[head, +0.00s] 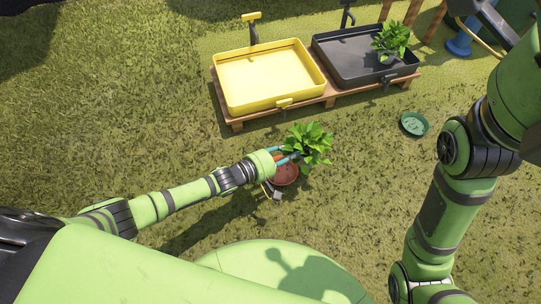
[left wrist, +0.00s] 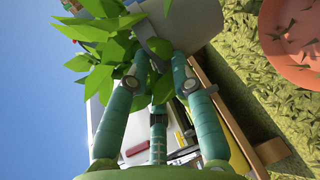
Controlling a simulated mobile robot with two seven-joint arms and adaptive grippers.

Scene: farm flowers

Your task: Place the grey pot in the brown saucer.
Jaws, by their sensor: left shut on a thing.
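My left gripper (head: 292,157) is shut on the grey pot (left wrist: 190,20), which shows in the left wrist view between the fingertips (left wrist: 157,68). A leafy green plant (head: 312,141) grows from the pot, and in the head view leaves and fingers hide most of the pot. The brown saucer (head: 285,174) is on the grass, just below the fingers in the head view and partly covered by them. In the left wrist view the saucer (left wrist: 290,40) is at the upper right, apart from the pot. My right gripper is out of view.
A yellow sink (head: 268,76) and a black sink (head: 350,62) stand on a wooden pallet (head: 290,113) behind. Another potted plant (head: 391,40) is in the black sink. A green saucer (head: 413,124) lies on the grass to the right. Open grass surrounds them.

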